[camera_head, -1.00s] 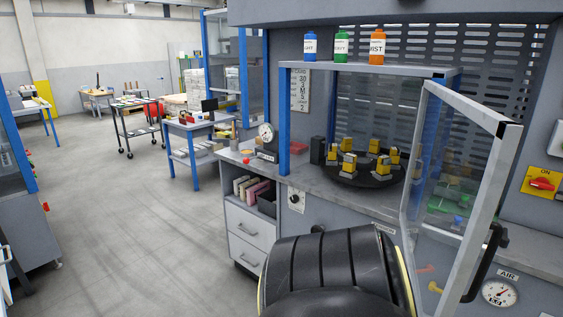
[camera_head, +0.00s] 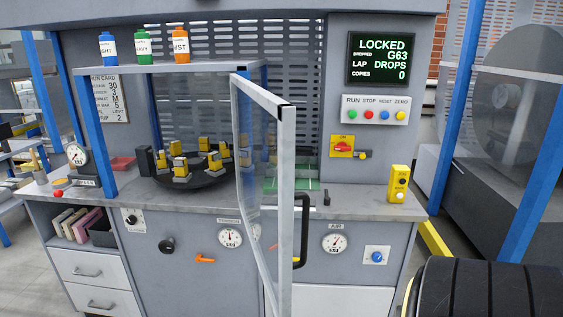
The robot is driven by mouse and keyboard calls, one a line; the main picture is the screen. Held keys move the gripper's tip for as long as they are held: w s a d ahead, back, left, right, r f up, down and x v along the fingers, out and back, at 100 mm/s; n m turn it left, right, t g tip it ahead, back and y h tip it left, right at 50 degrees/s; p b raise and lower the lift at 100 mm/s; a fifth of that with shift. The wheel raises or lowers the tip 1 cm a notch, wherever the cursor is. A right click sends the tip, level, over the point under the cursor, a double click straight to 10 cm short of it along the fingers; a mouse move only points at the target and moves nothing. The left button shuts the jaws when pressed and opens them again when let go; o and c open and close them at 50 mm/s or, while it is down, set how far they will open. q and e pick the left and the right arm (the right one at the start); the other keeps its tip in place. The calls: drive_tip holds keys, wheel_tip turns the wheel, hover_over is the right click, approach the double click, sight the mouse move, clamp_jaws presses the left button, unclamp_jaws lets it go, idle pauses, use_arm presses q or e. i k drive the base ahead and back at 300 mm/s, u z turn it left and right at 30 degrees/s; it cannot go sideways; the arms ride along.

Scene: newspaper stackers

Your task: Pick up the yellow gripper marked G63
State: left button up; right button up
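Several yellow grippers with grey bases stand on a round black turntable (camera_head: 190,183) on the bench, behind and left of the open glass door (camera_head: 268,190). One yellow gripper (camera_head: 180,168) is at the front of the ring and another (camera_head: 215,162) is at its right. Their markings are too small to read, so I cannot tell which is G63. A black ribbed part of my own arm fills the lower right corner. Neither of my grippers shows.
The door with its black handle (camera_head: 302,229) juts out in front of the bench. Bottles stand on the shelf (camera_head: 175,69). A yellow control box (camera_head: 398,183) stands at the bench's right end. Gauges and knobs line the front panel. Blue posts and a dark machine stand at right.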

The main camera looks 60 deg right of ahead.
sight(215, 160)
drive_tip(key=z, duration=0.1)
drive_tip(key=i, duration=3)
drive_tip(key=z, duration=2.15)
drive_tip(key=i, duration=0.45)
